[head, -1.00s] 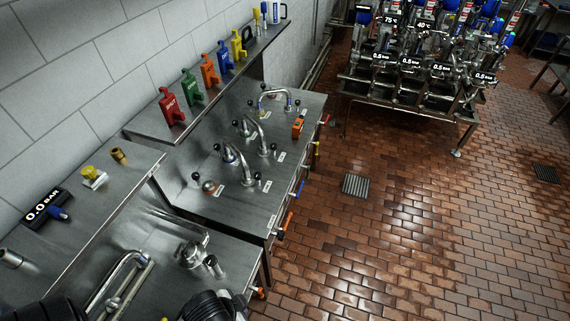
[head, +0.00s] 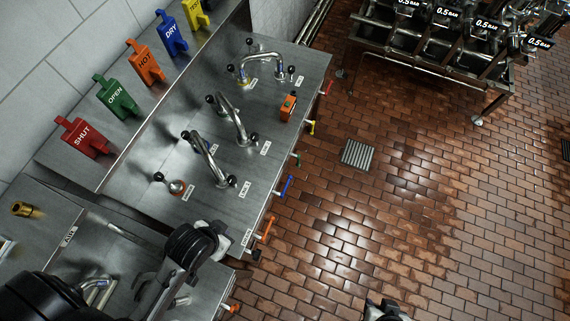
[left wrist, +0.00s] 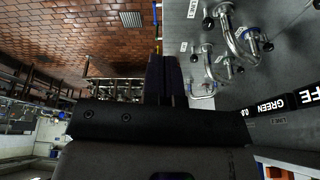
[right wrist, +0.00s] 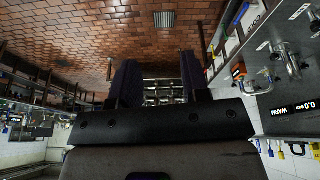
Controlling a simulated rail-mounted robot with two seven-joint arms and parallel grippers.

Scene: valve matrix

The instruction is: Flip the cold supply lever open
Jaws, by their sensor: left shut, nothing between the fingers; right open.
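Several coloured lever handles line the counter's front edge in the head view: an orange one (head: 268,228), a blue one (head: 286,186), a green one (head: 296,158), a yellow one (head: 311,127) and a red one (head: 328,87). In the left wrist view my left gripper (left wrist: 161,75) is shut and empty. My right gripper (right wrist: 158,70) is open and empty, above the floor at the head view's bottom edge (head: 385,312).
Bent chrome pipes with black-knobbed valves (head: 232,120) stand on the steel counter (head: 212,207). Red, green, orange, blue and yellow tags (head: 117,97) stand on the shelf behind. A pipe rack (head: 440,50) stands at the back right. The tiled floor (head: 400,190) between is mostly clear.

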